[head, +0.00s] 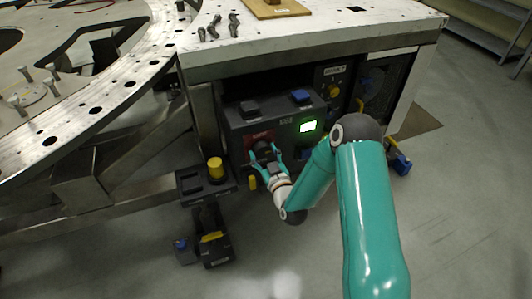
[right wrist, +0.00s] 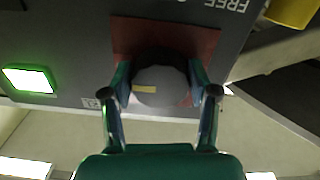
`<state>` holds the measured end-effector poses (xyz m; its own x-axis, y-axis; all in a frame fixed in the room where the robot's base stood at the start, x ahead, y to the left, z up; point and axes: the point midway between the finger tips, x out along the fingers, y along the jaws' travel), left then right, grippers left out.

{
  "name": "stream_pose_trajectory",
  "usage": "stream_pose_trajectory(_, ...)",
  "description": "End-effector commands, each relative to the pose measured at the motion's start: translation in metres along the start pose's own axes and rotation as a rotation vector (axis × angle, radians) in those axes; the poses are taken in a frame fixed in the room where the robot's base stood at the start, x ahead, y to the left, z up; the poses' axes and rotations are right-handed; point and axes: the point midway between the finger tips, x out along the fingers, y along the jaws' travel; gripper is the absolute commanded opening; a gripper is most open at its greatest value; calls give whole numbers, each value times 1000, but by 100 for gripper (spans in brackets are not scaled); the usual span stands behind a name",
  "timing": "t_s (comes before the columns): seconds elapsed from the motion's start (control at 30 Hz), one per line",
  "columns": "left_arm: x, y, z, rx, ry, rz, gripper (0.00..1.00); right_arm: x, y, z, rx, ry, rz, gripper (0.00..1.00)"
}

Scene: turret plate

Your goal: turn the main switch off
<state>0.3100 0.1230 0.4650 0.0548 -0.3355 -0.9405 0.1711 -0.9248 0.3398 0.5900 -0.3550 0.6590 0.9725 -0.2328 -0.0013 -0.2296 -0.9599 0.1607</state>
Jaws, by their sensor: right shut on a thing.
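The main switch is a dark round knob (right wrist: 160,86) with a short yellow mark, set on a red plate (right wrist: 135,36) in the right wrist view. In the head view the red plate (head: 259,136) is on the front of a dark grey control box (head: 233,120), and the knob is partly hidden by my gripper. My right gripper (head: 266,160) is shut on the knob, with one finger on each side of it. The yellow mark lies nearly level in the right wrist view. My left gripper is not in view.
A lit green display (head: 308,127) is right of the switch. A white workbench (head: 330,33) with tools is above the box. A dark holder with a yellow knob (head: 215,168) stands at lower left. A steel ring frame (head: 130,85) fills the left. Open floor lies right.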

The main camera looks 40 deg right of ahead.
Motion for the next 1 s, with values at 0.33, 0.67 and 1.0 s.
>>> stream_pose_trajectory(0.33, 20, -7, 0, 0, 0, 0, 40, 1, 1, 3, -113, 4, 9, 25)
stream_pose_trajectory(0.67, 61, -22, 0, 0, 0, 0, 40, 0, 3, 4, -382, 9, 11, 25)
stream_pose_trajectory(1.0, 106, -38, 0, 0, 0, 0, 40, 0, 4, 3, -705, 11, 10, 25)
